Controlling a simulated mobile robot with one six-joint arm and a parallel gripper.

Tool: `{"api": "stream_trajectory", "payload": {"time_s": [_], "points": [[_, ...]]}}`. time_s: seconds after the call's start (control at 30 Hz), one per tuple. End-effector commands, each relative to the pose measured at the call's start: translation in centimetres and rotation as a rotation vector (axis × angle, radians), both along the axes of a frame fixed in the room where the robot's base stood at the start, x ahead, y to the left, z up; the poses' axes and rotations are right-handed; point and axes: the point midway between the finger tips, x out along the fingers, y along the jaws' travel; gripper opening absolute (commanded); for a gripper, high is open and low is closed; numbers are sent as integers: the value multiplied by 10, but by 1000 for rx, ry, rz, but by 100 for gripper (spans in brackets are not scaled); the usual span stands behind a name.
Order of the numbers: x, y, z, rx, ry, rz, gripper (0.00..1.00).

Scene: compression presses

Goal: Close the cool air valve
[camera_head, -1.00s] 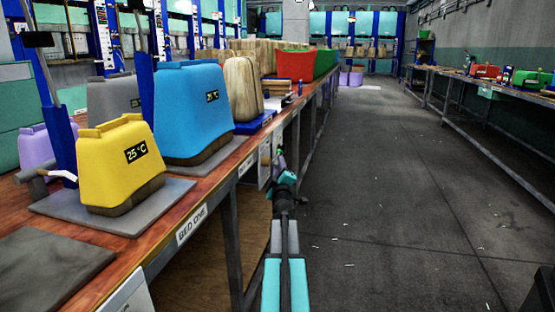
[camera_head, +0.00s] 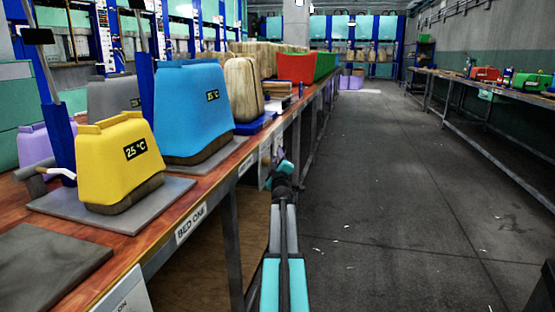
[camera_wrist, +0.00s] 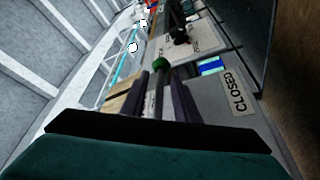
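In the wrist view, a green round knob (camera_wrist: 160,62) sits on a grey shaft beside a panel. My gripper (camera_wrist: 161,80) has its two dark fingers spread, one on each side of the shaft, just short of the knob. I cannot tell whether they touch it. A CLOSED label (camera_wrist: 237,92) is on the panel to the right, with a blue and green sticker (camera_wrist: 211,66) near the knob. I cannot read which valve this is. In the head view, my arm reaches along the bench's right side; the fingertips are hidden.
The bench (camera_head: 150,235) runs along the left, with a yellow 25 °C press block (camera_head: 112,165) and a blue one (camera_head: 192,110) on it. A second dark knob (camera_wrist: 180,37) lies beyond the green one.

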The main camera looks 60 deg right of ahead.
Motion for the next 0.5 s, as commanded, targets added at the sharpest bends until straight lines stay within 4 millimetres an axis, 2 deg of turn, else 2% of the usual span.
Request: {"api": "stream_trajectory", "payload": {"time_s": [0.27, 0.4, 0.5], "points": [[0, 0, 0, 0, 0, 0, 26], [0, 0, 0, -1, -1, -1, 3], [-1, -1, 0, 0, 0, -1, 0]]}}
